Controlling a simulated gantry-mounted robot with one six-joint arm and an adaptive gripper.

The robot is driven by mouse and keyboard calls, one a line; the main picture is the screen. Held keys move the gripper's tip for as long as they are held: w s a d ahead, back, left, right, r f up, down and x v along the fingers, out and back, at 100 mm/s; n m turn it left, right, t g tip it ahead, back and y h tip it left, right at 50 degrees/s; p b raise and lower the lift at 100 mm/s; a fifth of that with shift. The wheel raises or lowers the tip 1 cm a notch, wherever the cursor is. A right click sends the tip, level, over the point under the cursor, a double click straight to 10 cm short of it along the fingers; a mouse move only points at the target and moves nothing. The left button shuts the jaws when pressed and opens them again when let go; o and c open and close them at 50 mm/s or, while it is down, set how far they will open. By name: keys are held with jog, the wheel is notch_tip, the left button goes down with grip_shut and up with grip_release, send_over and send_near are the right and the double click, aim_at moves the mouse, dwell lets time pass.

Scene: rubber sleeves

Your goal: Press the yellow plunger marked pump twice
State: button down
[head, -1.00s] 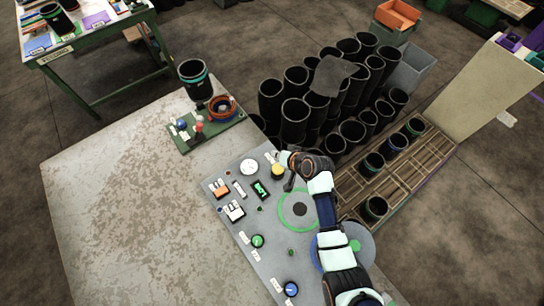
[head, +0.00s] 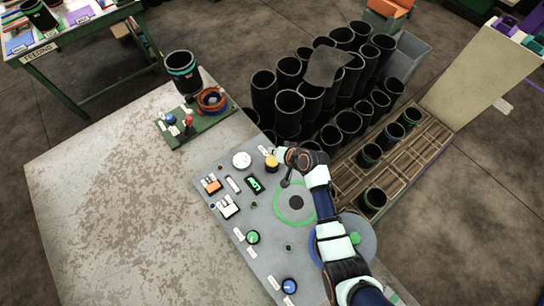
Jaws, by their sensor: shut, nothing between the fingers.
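The yellow plunger (head: 271,161) stands upright on the grey control panel (head: 262,222), near its far edge, beside a white round dial (head: 241,160). A small white label lies by the plunger, too small to read. My gripper (head: 286,184) is dark and narrow and hangs below my wrist, just right of and slightly nearer than the plunger in the head view. It is shut and empty. It looks apart from the plunger. Its height above the panel is hard to tell.
A green display (head: 254,184), an orange switch (head: 213,187), a green button (head: 253,237) and a blue button (head: 289,286) share the panel. Several black sleeves (head: 288,108) stand behind it. A wooden rack (head: 402,160) is at the right.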

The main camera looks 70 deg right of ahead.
aim_at(273, 161)
jog(key=shift+f+b, duration=1.2)
jog(key=shift+f, duration=0.85)
jog(key=shift+f, duration=0.1)
jog(key=shift+f, duration=0.35)
